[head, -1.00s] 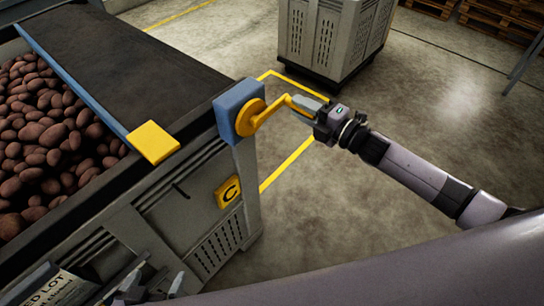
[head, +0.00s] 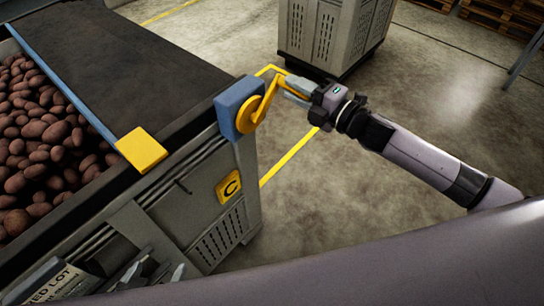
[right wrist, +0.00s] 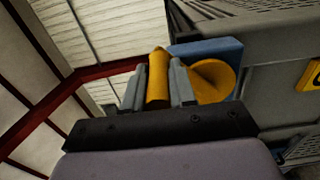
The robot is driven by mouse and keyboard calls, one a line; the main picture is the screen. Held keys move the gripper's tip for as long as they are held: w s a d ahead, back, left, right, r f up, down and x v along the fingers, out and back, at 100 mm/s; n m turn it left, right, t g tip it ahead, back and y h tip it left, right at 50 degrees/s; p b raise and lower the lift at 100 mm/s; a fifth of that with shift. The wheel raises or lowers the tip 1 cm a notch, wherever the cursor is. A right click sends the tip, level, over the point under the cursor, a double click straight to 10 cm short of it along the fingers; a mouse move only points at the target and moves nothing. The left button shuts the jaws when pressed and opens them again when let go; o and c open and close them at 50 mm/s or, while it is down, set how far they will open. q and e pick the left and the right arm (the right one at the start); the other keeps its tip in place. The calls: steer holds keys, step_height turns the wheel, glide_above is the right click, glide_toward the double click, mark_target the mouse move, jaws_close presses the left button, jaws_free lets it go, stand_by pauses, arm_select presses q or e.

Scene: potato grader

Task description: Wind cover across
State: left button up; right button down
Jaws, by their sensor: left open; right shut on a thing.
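The dark cover (head: 130,60) lies over the far part of the grey crate C, with a blue bar (head: 62,88) along its edge and a yellow tab (head: 141,150) at the bar's near end. Potatoes (head: 45,140) show uncovered to the left of the bar. A yellow crank (head: 262,105) sits on a blue block (head: 232,108) at the crate's corner. My right gripper (head: 298,88) is shut on the crank's handle; the right wrist view shows the yellow handle (right wrist: 158,80) between the fingers. My left gripper (head: 150,275) is open and empty at the bottom left, beside the crate's side.
A yellow C plate (head: 230,187) is on the crate's side (head: 205,215). A lot label (head: 55,282) shows at the bottom left. Another grey crate (head: 330,35) stands behind, with pallets (head: 500,15) at the back right.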

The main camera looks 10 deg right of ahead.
steer(key=s+a+r, duration=0.3)
steer(key=s+a, duration=0.1)
steer(key=a, duration=0.2)
steer(key=shift+s, duration=0.35)
steer(key=s+a+f+b, duration=0.6)
steer(key=a+f, duration=0.1)
steer(key=f, duration=0.3)
steer(key=shift+a, duration=0.25)
stand_by(1.0)
